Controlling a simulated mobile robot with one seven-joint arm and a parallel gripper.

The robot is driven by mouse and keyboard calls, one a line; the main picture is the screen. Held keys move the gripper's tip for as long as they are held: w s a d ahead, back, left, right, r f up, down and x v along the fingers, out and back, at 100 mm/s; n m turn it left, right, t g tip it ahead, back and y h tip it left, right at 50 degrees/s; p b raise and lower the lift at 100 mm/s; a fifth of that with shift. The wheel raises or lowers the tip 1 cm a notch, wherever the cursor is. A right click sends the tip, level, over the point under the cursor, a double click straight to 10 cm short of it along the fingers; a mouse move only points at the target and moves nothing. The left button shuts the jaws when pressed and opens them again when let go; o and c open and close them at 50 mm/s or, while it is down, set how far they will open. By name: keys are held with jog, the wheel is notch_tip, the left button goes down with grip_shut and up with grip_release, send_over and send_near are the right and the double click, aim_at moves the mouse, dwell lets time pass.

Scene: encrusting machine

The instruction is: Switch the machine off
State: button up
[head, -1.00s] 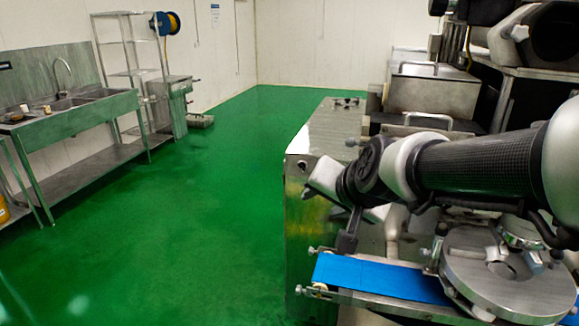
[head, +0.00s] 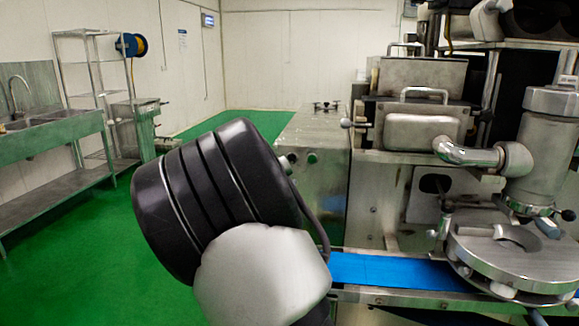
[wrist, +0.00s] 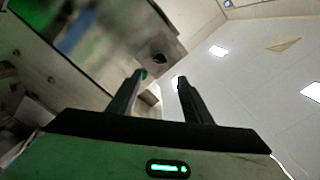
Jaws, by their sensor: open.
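The encrusting machine (head: 400,200) fills the right of the head view. Its steel cabinet (head: 318,130) stands at the machine's left end. A small green button (head: 313,157) and a dark round control (head: 292,158) sit on its upper front. In the wrist view the tilted cabinet face shows a dark round control (wrist: 159,58) just beyond my fingertips. A small green spot (wrist: 143,74) shows by the left fingertip. My gripper (wrist: 160,78) is open, with nothing between its fingers. In the head view my arm hides the gripper. I cannot tell whether a finger touches the panel.
A blue conveyor belt (head: 390,272) runs low along the machine's front to a round steel turntable (head: 520,250). A sink bench (head: 50,135) and a wire shelf (head: 85,75) stand at the left wall. The green floor (head: 90,225) between is clear.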

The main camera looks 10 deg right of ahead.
aim_at(291, 159)
jog(key=b+x, duration=0.1)
jog(key=x, duration=1)
jog(key=shift+w, duration=0.25)
jog(key=c, duration=1.1)
jog(key=shift+o, duration=0.2)
